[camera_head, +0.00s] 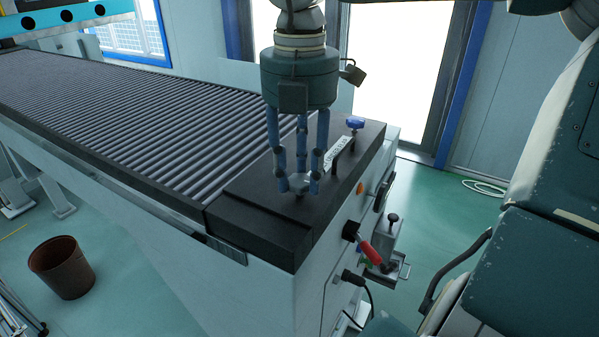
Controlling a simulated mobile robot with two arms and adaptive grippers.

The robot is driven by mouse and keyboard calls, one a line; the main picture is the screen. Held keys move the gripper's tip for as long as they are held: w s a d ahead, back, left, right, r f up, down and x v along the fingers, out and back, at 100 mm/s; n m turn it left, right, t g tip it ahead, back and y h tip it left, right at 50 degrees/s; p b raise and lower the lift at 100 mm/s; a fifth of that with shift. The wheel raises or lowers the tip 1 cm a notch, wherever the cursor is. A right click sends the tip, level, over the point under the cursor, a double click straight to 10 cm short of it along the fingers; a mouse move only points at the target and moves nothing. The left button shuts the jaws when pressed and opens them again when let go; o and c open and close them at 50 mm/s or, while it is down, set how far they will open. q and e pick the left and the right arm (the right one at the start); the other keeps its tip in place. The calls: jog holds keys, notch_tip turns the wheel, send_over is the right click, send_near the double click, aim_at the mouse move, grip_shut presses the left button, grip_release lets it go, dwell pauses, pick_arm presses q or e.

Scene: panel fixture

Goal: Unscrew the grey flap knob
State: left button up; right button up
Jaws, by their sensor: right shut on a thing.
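The grey flap knob (300,189) sits on the black flap (262,214) at the near end of the roller conveyor. My right gripper (301,183) comes down from above with its blue fingers around the knob and is shut on it. The fingers hide part of the knob. My left gripper is not in view.
A red-handled lever (371,252) and a cable stick out from the end face. The conveyor rollers (150,115) stretch to the left. A brown bin (62,267) stands on the floor.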

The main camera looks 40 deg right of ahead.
jog(key=n+b, duration=0.1)
jog(key=n, duration=0.2)
jog(key=shift+b, duration=0.35)
jog(key=n+b, duration=0.1)
jog(key=n, duration=0.8)
jog(key=shift+r, duration=0.1)
jog(key=n, duration=0.9)
jog(key=shift+n, duration=0.3)
jog(key=n+p, duration=0.1)
jog(key=n, duration=0.4)
jog(key=shift+r, duration=0.1)
jog(key=n+p, duration=0.1)
jog(key=n, duration=0.4)
jog(key=shift+n, duration=0.4)
jog(key=n+p, duration=0.1)
jog(key=n, duration=0.4)
jog(key=shift+w, duration=0.1)
